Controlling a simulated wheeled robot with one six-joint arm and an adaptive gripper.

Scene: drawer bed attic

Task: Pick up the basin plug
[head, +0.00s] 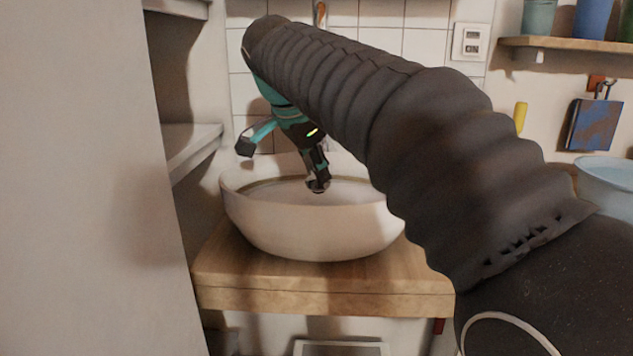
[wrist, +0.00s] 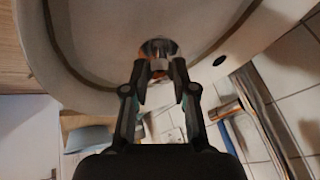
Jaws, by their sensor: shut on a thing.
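The basin plug (wrist: 158,46) is a small round shiny metal piece at the fingertips in the wrist view. My gripper (wrist: 159,75) is shut on it, one finger on each side of its narrow part. In the head view my gripper (head: 317,181) points down inside the white oval basin (head: 300,232), with the plug (head: 318,187) a small shiny spot at its tip. The basin also fills the top of the wrist view (wrist: 95,100). I cannot tell whether the plug touches the basin floor.
The basin stands on a wooden counter (head: 320,290). A tall pale panel (head: 80,180) and shelves (head: 192,140) are close on the left. A tiled wall is behind. A pale blue bowl (head: 608,172) stands at the right, below a wooden shelf (head: 570,46) with pots.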

